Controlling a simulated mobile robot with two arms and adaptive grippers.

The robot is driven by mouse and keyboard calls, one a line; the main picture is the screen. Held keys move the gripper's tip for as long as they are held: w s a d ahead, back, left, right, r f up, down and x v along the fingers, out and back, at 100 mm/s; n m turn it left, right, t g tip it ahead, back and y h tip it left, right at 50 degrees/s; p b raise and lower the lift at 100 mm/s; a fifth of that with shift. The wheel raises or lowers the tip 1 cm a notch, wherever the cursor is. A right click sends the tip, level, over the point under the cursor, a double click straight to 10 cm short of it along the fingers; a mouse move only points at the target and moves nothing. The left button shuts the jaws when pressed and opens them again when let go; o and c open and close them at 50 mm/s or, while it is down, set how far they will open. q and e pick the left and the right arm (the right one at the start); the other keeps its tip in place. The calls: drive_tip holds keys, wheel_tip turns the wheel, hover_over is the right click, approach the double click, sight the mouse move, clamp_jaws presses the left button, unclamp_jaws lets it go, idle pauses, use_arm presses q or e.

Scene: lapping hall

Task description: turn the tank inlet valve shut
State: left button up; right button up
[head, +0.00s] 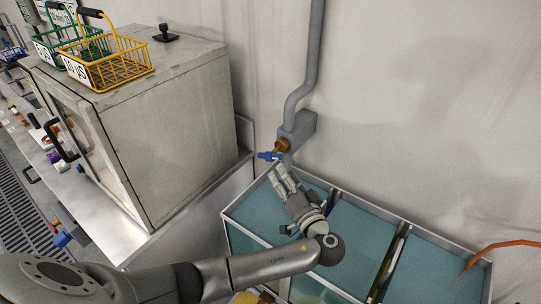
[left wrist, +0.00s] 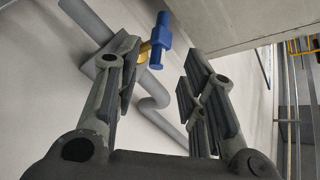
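The tank inlet valve has a blue handle (head: 268,155) on a brass body (head: 282,145), at the lower end of a grey wall pipe above the tank's back left corner. My left gripper (head: 283,177) is just below and beside the handle, apart from it as far as I can tell. In the left wrist view its two fingers (left wrist: 157,65) are spread with nothing between them. There the blue handle (left wrist: 161,38) shows beyond the fingertips, nearer the left finger, which partly covers the brass body (left wrist: 145,52). My right gripper is in neither view.
The tank (head: 372,208) has a metal rim and several compartments of teal liquid. A grey cabinet (head: 170,125) stands at left, with yellow (head: 110,68) and green baskets on top. An orange hose (head: 500,244) hangs over the tank's right end. The wall right of the pipe is bare.

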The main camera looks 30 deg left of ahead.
sight(270, 157)
use_arm(q)
drive_tip(key=p+x, duration=0.3)
drive_tip(key=x, duration=0.5)
drive_tip(key=shift+w+a+r, duration=0.1)
drive_tip(key=shift+w+a, duration=0.1)
drive_tip(key=shift+a, duration=0.15)
drive_tip(key=shift+w+a, duration=0.4)
drive_tip(key=shift+c, duration=0.5)
drive_tip(key=c, duration=0.7)
clamp_jaws()
